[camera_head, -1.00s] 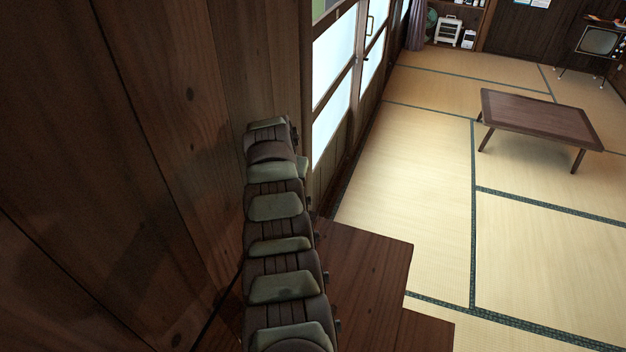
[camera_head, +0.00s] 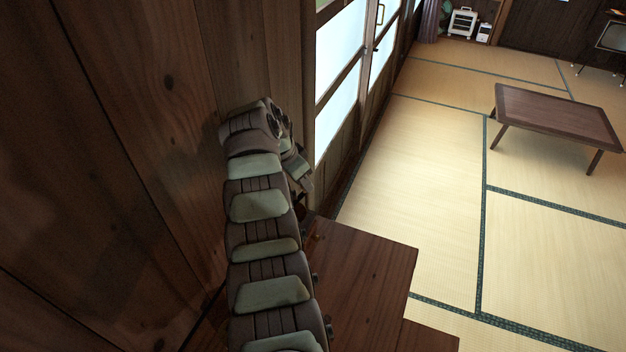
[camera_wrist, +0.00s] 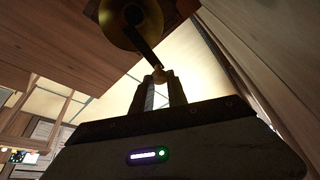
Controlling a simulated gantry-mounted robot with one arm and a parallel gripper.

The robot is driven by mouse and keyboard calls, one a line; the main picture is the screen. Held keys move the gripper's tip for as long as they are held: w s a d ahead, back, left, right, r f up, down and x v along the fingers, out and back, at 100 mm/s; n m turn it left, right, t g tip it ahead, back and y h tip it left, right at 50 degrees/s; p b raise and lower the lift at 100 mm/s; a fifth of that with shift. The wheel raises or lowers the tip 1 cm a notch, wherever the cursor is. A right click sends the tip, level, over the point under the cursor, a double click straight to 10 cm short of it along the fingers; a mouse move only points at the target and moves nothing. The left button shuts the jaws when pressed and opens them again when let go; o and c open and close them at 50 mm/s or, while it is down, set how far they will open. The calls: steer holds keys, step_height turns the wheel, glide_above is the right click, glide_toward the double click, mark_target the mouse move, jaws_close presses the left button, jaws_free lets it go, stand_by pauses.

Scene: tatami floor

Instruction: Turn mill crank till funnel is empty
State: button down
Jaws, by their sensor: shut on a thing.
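In the wrist view, my gripper (camera_wrist: 159,82) is shut on the small round knob at the end of the mill crank (camera_wrist: 144,50). The dark crank arm runs up and left from the knob to the mill (camera_wrist: 131,16), a round brass-coloured body cut off by the top edge. The funnel cannot be made out, so its contents cannot be told. In the head view my segmented arm reaches along the wooden wall, and neither the mill nor the crank can be made out there.
A dark wooden wall (camera_head: 110,150) stands close along the arm's left side. A stepped brown wooden surface (camera_head: 365,280) lies right of the arm. Sliding doors (camera_head: 340,100) are beyond. A low table (camera_head: 555,115) stands on the open tatami floor (camera_head: 420,180).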

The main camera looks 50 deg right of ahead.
steer(key=shift+f, duration=0.1)
stand_by(0.3)
steer(key=c, duration=1.3)
jaws_free()
step_height(320, 180, up, 20)
steer(key=p, duration=0.5)
